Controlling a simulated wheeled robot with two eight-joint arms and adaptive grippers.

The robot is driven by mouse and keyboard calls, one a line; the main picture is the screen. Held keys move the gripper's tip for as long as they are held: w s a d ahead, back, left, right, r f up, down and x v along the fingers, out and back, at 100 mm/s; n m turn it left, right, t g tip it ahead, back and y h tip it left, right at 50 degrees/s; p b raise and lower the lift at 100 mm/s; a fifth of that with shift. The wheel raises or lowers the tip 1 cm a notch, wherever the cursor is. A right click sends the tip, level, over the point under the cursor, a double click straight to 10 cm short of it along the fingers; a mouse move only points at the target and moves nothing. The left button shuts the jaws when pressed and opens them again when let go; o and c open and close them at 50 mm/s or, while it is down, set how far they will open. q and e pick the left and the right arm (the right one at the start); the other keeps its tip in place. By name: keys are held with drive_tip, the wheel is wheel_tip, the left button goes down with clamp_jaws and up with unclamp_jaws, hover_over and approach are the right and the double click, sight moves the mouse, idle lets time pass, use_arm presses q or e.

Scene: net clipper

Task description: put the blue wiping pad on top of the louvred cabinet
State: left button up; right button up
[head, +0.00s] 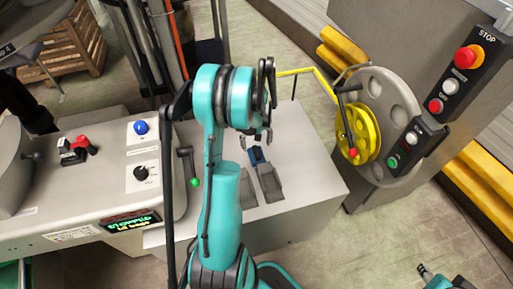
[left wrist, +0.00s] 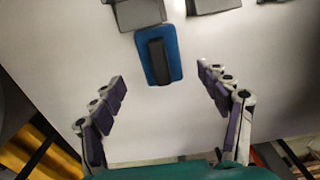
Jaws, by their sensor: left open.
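The blue wiping pad (head: 257,156) lies on a pale grey top, beside two grey blocks. In the left wrist view the blue pad (left wrist: 174,58) shows a dark grip along its middle. My left gripper (head: 256,137) is open and empty, close to the pad in the head view. In the left wrist view the open fingers of my left gripper (left wrist: 162,92) stand apart, with the pad beyond the fingertips, between their lines. I see no louvres, so I cannot tell which body is the louvred cabinet. My right gripper does not show.
Two grey blocks (head: 269,184) sit close to the pad. A control panel (head: 90,165) with buttons and a green-knobbed lever (head: 194,182) stands left. A yellow handwheel (head: 360,135) and a grey machine housing (head: 415,40) stand right. The right part of the pale top is clear.

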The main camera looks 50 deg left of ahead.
sight(257, 151)
use_arm(q)
drive_tip(key=w+d+r+m+t+p, duration=0.1)
drive_tip(key=d+r+m, duration=0.1)
drive_tip(key=d+r, duration=0.4)
drive_tip(key=d+r+m+t+p, duration=0.15)
drive_tip(key=d+r, duration=0.25)
drive_tip(key=r, duration=0.4)
drive_tip(key=s+d+r+m+t, duration=0.1)
drive_tip(key=s+d+r+m, duration=0.1)
drive_tip(key=d, duration=0.5)
drive_tip(key=s+d+r+m+t, duration=0.2)
drive_tip(key=s+d+r+m, duration=0.1)
drive_tip(key=d, duration=0.3)
drive_tip(key=s+d+r+m+t, duration=0.1)
drive_tip(key=s+d+r+m, duration=0.1)
drive_tip(key=d, duration=0.5)
drive_tip(key=shift+s+d+r+m+t+b, duration=0.4)
drive_tip(key=shift+s+m, duration=0.35)
drive_tip(key=shift+m, duration=0.3)
drive_tip(key=shift+a+f, duration=0.1)
